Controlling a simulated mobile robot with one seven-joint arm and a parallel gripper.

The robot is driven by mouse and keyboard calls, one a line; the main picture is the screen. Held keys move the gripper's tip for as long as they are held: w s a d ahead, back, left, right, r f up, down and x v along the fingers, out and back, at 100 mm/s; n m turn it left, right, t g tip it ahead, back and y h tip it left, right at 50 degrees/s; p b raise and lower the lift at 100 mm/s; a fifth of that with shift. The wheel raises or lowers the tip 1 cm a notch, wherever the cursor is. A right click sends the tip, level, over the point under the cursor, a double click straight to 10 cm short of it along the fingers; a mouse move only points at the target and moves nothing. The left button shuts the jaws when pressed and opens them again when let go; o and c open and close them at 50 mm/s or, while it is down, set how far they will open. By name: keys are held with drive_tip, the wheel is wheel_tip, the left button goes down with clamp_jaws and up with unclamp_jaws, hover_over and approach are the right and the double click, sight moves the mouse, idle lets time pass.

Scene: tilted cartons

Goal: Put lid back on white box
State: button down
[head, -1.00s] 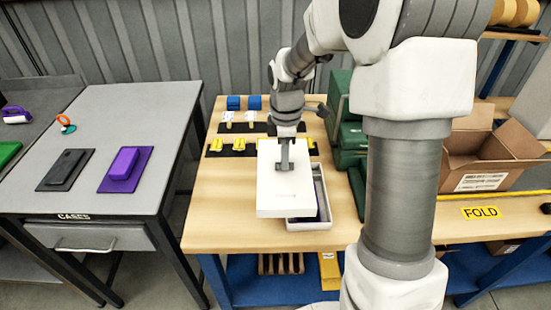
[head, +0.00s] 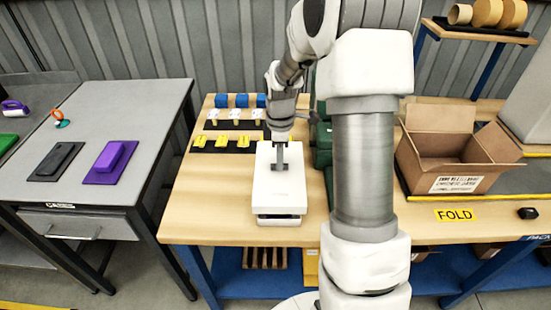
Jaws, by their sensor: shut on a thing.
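The white lid (head: 280,190) is in the head view, held from above by my gripper (head: 280,166). My gripper is shut on the lid near its far end. The white box (head: 279,219) stands on the wooden table, and its front edge shows just below the lid. The lid lies over the box and covers its opening, roughly lined up with it. I cannot tell whether the lid is fully seated. The inside of the box is hidden.
Rows of blue, white and yellow items (head: 236,115) stand behind left on the wooden table (head: 205,215). Green cases (head: 322,145) are close to the right. An open brown carton (head: 455,160) stands further right. A grey table (head: 120,115) holds black and purple cases.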

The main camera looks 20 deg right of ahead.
sight(279, 177)
drive_tip(key=shift+f, duration=0.1)
drive_tip(key=shift+f+b, duration=2.35)
drive_tip(key=shift+f, duration=0.85)
drive_tip(key=shift+f, duration=0.2)
drive_tip(key=c, duration=1)
unclamp_jaws()
drive_tip(key=shift+o, duration=0.2)
